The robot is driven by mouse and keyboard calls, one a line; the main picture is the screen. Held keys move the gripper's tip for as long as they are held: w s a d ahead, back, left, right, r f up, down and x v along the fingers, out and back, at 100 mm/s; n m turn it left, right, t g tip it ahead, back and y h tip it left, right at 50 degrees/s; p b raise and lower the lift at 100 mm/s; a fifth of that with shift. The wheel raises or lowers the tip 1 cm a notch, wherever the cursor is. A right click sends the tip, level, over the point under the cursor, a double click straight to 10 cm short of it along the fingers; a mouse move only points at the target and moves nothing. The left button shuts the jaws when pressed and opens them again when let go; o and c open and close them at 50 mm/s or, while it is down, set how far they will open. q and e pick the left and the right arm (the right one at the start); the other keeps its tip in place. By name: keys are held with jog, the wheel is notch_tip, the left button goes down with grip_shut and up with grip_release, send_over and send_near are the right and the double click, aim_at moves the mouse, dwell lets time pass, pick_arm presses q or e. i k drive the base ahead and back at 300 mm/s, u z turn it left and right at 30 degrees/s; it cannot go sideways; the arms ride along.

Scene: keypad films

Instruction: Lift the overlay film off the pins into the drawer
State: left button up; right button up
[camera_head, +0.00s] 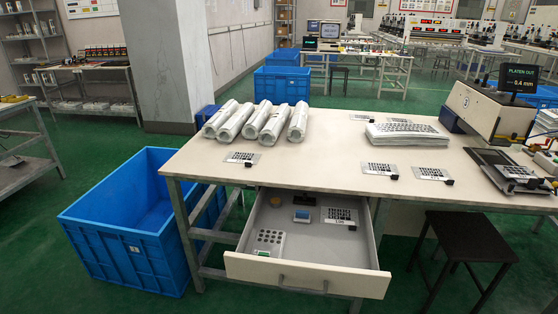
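The drawer (308,275) under the table stands pulled open. A patterned piece also lies on the press's low platform (515,173) at the right. I cannot make out pins or tell which sheet sits on them. Neither gripper is in view.
White rolls (258,121) and a stack of printed sheets (406,134) lie on the table (310,160). A beige press (490,113) with a "PLATEN OUT" display (518,78) stands at the right. A blue crate (130,235) is at the left, a dark stool (470,236) at the right.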

aim_at(510, 172)
jog(key=z, duration=2.25)
jog(key=i, duration=1.1)
jog(key=z, duration=0.7)
jog(key=i, duration=1.35)
jog(key=u, duration=0.75)
